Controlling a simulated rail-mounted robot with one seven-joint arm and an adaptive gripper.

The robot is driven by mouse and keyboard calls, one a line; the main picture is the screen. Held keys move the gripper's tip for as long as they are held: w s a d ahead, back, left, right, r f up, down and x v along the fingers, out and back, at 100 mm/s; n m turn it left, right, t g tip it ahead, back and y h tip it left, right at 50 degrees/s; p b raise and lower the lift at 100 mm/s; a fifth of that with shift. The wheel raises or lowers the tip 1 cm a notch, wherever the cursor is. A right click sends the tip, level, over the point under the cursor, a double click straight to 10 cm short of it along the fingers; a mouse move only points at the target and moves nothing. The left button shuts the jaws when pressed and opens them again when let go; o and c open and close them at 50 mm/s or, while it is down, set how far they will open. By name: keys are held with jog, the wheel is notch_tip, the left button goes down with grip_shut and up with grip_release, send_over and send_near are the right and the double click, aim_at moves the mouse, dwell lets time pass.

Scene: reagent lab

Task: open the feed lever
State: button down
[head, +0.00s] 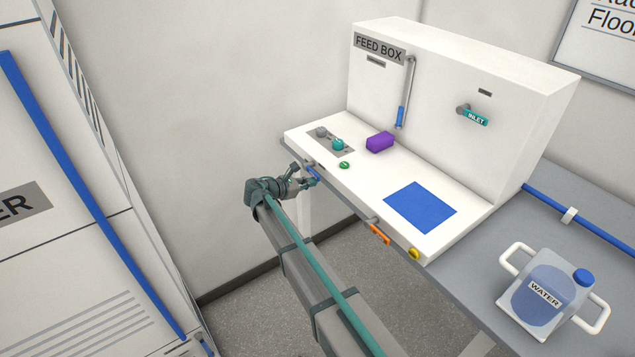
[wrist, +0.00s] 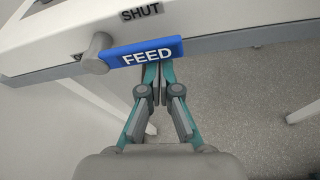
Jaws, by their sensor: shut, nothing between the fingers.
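The feed lever (wrist: 150,51) is a blue handle marked FEED on a grey round pivot at its left end. It lies nearly level along the front edge of the feed box (head: 375,190), below a label reading SHUT (wrist: 141,13). In the head view the lever (head: 313,173) is small, at the box's front left. My gripper (wrist: 159,72) is shut and empty, its fingertips close at the lower edge of the lever's right half. I cannot tell whether they touch it. In the head view my gripper (head: 311,182) is beside the lever.
An orange lever (head: 380,235) and a yellow knob (head: 414,254) are further right on the front edge. A purple block (head: 380,142) and a blue square (head: 420,206) are on the box top. A water jug (head: 545,295) stands at right. Open floor lies below the lever.

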jog(key=shift+r, duration=0.25)
dwell(0.4)
jog(key=shift+f, duration=0.1)
notch_tip(320, 180, down, 5)
jog(key=b, duration=0.2)
jog(key=b+v, duration=0.2)
jog(key=v, duration=0.8)
jog(key=shift+w+a+r+b, duration=0.25)
jog(key=shift+r+b, duration=0.05)
jog(key=shift+r, duration=0.1)
